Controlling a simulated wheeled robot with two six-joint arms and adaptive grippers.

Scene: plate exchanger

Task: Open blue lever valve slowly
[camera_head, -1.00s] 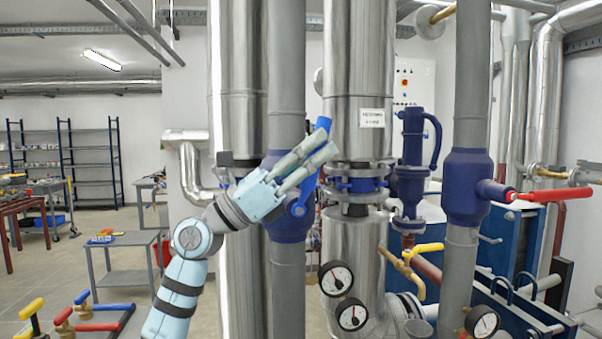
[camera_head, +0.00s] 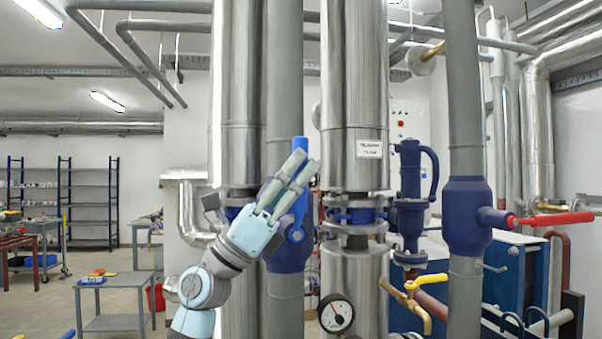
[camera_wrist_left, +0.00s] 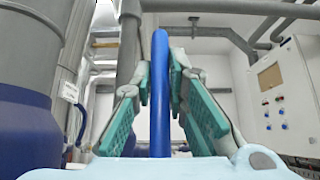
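The blue lever (camera_head: 300,152) sits on the valve hub (camera_head: 296,234), on the front of the blue valve body (camera_head: 288,258) in a grey vertical pipe. The lever stands nearly upright, about in line with that pipe. My left gripper (camera_head: 306,162) reaches up from the lower left, its two fingers across the lever and hiding its middle. In the left wrist view, the blue lever (camera_wrist_left: 160,95) runs between the two teal-padded fingers (camera_wrist_left: 161,75), close to both near their tips. The fingers look closed around it; exact contact is hard to see. My right gripper is not in view.
Large silver pipes (camera_head: 237,90) stand close behind the arm. To the right are a pressure gauge (camera_head: 336,315), a yellow-handled valve (camera_head: 428,279) and a red lever (camera_head: 555,219) on another blue valve. A grey side table (camera_head: 115,283) stands at lower left, with open floor around it.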

